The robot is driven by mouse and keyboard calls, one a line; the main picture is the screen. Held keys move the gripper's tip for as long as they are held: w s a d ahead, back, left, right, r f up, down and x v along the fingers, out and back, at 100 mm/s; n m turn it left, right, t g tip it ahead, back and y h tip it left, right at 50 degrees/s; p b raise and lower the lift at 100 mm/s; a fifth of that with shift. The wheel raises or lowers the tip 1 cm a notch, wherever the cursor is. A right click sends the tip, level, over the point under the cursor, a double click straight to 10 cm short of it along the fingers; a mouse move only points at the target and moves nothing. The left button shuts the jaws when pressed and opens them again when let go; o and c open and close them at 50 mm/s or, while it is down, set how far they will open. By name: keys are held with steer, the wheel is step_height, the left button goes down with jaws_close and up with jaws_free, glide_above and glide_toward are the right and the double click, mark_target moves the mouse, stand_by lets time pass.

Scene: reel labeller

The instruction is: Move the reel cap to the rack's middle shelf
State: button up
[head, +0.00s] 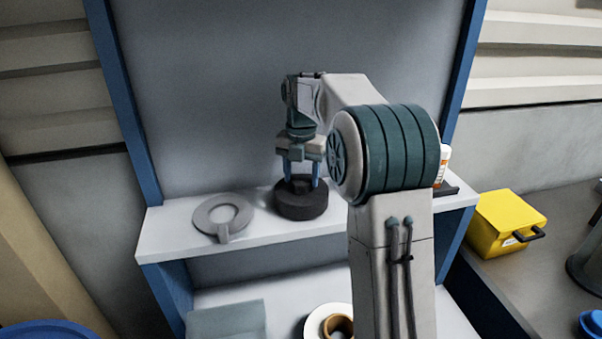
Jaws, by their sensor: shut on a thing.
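The reel cap appears to be the dark, round, thick disc (301,202) at the middle of the rack's white shelf (180,234). My gripper (301,180) points down over it, with its two blue fingers shut on the disc's upper part. The disc is upright and level, at or just above the shelf surface; I cannot tell if it touches. The blue-framed rack (133,110) has another white level below this shelf. My arm hides part of the shelf to the right of the disc.
A grey ring with a tab (222,215) lies on the shelf left of the disc. An orange-and-white bottle (442,165) stands at the right, partly hidden. Below are a teal flat item (228,319) and a brown cup (341,327). A yellow box (504,223) sits right of the rack.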

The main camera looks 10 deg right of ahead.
steer(key=shift+w+f, duration=0.15)
steer(key=shift+f, duration=0.15)
steer(key=o, duration=1.1)
steer(key=shift+f, duration=0.2)
steer(key=shift+c, duration=0.2)
